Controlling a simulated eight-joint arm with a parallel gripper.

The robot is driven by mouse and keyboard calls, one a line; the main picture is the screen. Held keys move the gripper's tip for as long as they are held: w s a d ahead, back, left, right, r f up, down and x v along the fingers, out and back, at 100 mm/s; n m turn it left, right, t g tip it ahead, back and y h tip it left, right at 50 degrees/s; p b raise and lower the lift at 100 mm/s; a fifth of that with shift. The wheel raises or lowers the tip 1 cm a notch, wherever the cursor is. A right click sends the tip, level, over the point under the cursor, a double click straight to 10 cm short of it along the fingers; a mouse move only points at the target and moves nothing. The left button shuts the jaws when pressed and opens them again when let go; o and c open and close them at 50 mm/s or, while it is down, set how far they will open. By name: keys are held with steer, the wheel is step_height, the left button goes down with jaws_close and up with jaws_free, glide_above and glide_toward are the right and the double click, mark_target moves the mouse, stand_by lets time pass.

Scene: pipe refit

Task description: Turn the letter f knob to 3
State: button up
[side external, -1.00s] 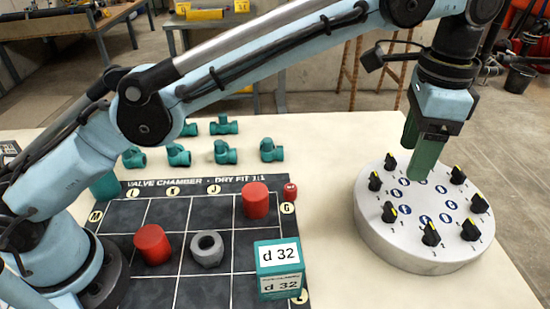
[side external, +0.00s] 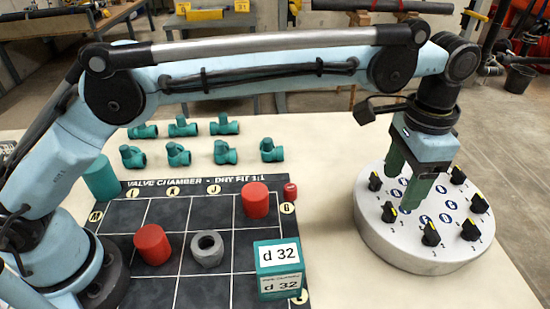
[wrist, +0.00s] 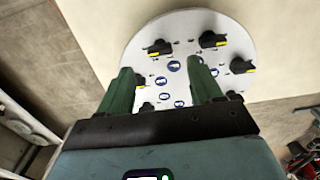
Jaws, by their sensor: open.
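A round grey panel (side external: 400,250) on the right of the table carries a ring of black knobs with yellow pointer marks, among them one at the left (side external: 389,212), one at the front (side external: 430,234) and one at the right (side external: 479,203). Blue oval labels sit inside the ring; their letters are too small to read, so I cannot tell which knob is f. My gripper (side external: 404,187) is open over the panel's left and middle part, its green fingers apart and hiding part of the ring. In the wrist view, the fingers (wrist: 163,77) frame labels, with knobs (wrist: 158,47) beyond them.
A dark grid board (side external: 130,215) lies left of the panel with red cylinders (side external: 256,200), a grey ring (side external: 207,248) and a teal box marked d 32 (side external: 278,268). Several teal pipe fittings (side external: 222,151) stand behind it.

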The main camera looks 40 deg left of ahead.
mark_target(392, 208)
steer(key=shift+f, duration=2.85)
steer(key=c, duration=1.1)
steer(key=shift+o, duration=0.2)
steer(key=shift+n, duration=0.6)
steer(key=o, duration=1.1)
steer(key=shift+c, duration=0.2)
step_height(392, 208, up, 12)
